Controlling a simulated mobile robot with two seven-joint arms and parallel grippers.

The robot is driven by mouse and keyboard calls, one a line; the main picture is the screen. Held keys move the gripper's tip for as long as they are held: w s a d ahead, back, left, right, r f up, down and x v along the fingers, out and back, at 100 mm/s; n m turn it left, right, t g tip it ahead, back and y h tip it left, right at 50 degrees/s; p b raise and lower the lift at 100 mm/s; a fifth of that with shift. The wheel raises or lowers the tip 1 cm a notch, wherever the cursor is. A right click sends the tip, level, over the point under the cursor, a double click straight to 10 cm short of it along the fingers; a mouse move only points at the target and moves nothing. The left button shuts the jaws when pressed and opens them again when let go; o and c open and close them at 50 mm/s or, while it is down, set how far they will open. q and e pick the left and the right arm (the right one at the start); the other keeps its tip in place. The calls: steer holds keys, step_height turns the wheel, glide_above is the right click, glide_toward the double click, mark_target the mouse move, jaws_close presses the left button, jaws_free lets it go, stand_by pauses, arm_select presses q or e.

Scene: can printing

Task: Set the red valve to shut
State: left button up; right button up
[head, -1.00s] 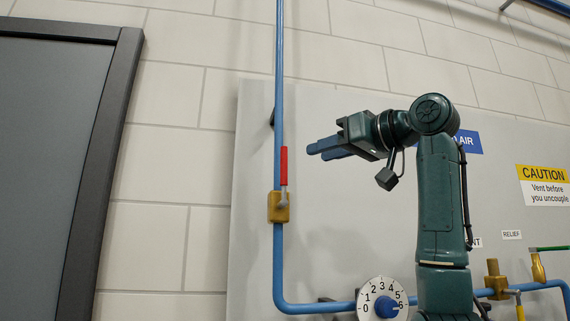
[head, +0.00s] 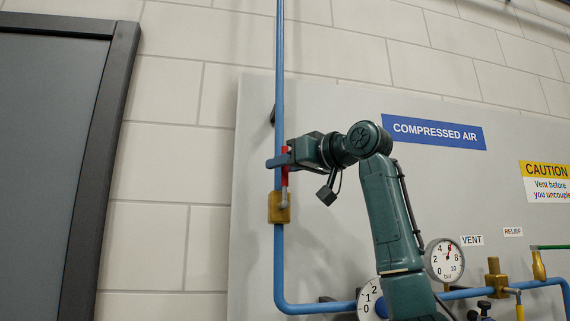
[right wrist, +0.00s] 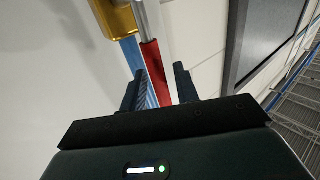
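The red valve's handle (head: 284,177) stands upright along the vertical blue pipe (head: 278,100), above the brass valve body (head: 279,207). My right gripper (head: 279,160) is at the upper part of the handle, and its fingers hide some of it. In the right wrist view the red handle (right wrist: 156,75) lies between the two spread fingers of the right gripper (right wrist: 158,85), with space beside it. The brass body (right wrist: 108,18) shows at the top left there. My left gripper is in neither view.
A grey panel (head: 330,240) carries the pipework, with a numbered dial (head: 367,298) and a pressure gauge (head: 444,260) to the right. Brass fittings (head: 496,277) sit further right. A dark-framed door (head: 50,160) is at the left.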

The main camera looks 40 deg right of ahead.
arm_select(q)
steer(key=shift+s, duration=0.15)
arm_select(e)
jaws_close()
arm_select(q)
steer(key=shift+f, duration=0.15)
